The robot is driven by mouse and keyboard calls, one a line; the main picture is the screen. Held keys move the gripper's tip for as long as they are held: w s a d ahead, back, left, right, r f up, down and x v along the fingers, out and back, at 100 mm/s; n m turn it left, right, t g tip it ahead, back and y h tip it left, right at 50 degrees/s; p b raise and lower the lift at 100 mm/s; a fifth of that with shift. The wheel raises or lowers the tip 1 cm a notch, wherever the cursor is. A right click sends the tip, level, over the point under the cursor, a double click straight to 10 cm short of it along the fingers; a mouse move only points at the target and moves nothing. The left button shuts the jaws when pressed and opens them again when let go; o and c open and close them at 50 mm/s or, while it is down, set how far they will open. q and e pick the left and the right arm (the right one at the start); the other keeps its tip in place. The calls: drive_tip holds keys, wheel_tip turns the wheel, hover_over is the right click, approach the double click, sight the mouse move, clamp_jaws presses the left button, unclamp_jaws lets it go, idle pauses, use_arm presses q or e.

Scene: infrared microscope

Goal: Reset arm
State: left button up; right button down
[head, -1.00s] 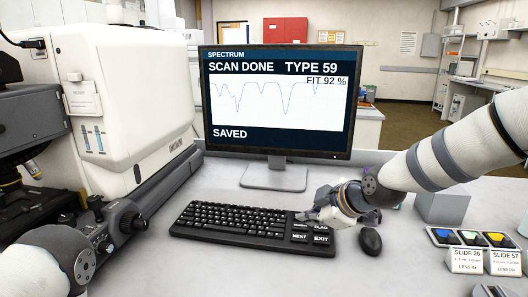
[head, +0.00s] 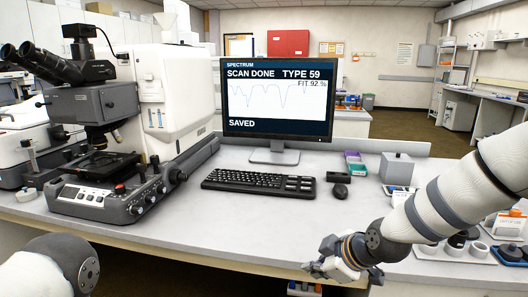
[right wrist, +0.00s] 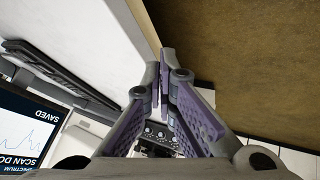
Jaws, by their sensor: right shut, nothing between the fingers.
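My right gripper (head: 312,268) is in front of the bench's front edge, clear of the keyboard and mouse. Its fingers are shut and empty. In the right wrist view the purple-padded fingers (right wrist: 163,62) meet near the top middle, with brown floor and the bench edge beyond. My left arm shows only as a rounded link at the lower left of the head view; its gripper is out of view. The monitor (head: 278,100) reads SCAN DONE, TYPE 59, FIT 92 %, SAVED. The keyboard (head: 250,182) lies before it.
The microscope (head: 95,130) stands on the left of the bench. The mouse (head: 340,191) lies right of the keyboard. A grey block (head: 396,168) stands farther right. The bench (head: 235,218) before the keyboard is clear.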

drive_tip(key=s+d+f+m+g+h, duration=0.1)
drive_tip(key=s+d+f+m+g, duration=0.15)
drive_tip(key=s+f, duration=0.7)
drive_tip(key=s+d+f+m+g+h, duration=0.15)
drive_tip(key=s+f+m, duration=0.25)
drive_tip(key=s+f, duration=0.5)
drive_tip(key=s+d+m+g+h, duration=0.1)
drive_tip(key=s+d+m+g, duration=0.1)
drive_tip(key=s, duration=1.1)
drive_tip(key=s+d+m+g+h, duration=0.1)
drive_tip(key=s+d+m+g, duration=0.2)
drive_tip(key=s, duration=1.1)
drive_tip(key=shift+d+f+m, duration=0.45)
drive_tip(key=shift+d+m, duration=0.6)
